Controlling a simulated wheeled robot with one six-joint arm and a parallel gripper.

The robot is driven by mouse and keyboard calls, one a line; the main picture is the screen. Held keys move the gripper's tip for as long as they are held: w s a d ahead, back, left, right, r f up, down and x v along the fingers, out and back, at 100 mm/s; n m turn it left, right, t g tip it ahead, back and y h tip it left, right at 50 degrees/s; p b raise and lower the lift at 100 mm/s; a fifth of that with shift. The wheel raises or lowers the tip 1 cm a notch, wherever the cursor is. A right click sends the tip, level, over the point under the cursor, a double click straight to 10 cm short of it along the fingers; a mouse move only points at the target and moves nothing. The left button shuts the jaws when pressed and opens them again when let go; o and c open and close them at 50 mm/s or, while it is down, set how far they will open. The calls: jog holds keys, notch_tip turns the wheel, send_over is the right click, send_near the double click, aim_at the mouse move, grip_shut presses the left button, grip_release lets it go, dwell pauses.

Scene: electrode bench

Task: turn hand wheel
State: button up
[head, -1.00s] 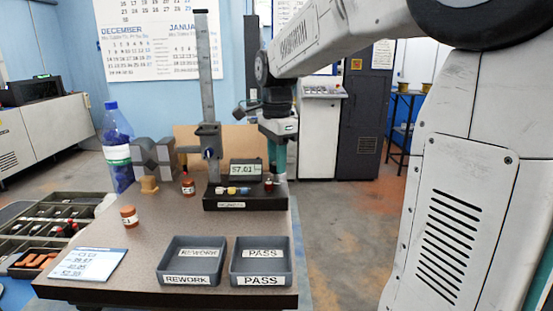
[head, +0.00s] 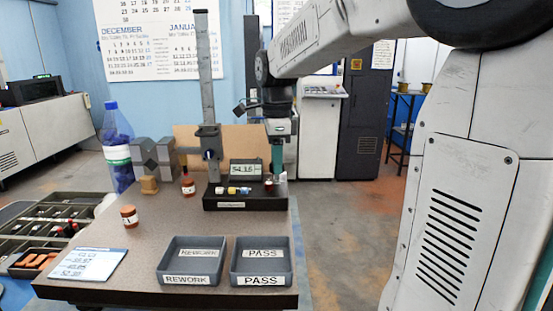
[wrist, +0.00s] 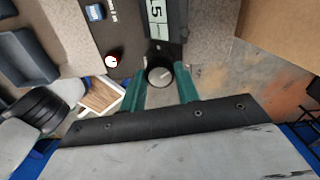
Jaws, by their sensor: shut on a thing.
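In the head view my gripper (head: 277,168) points down at the right end of the black gauge base (head: 225,205), and the wheel is mostly hidden there. The readout (head: 245,169) appears to show 54.16.
A tall grey column (head: 204,70) stands behind the base. REWORK (head: 190,240) and PASS (head: 262,241) trays sit at the table front. Brown jars, V-blocks and a blue bottle (head: 116,150) stand to the left.

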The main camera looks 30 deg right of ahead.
jog(key=shift+r, duration=0.1)
jog(key=o, duration=0.7)
notch_tip(320, 180, up, 8)
jog(key=shift+f, duration=0.15)
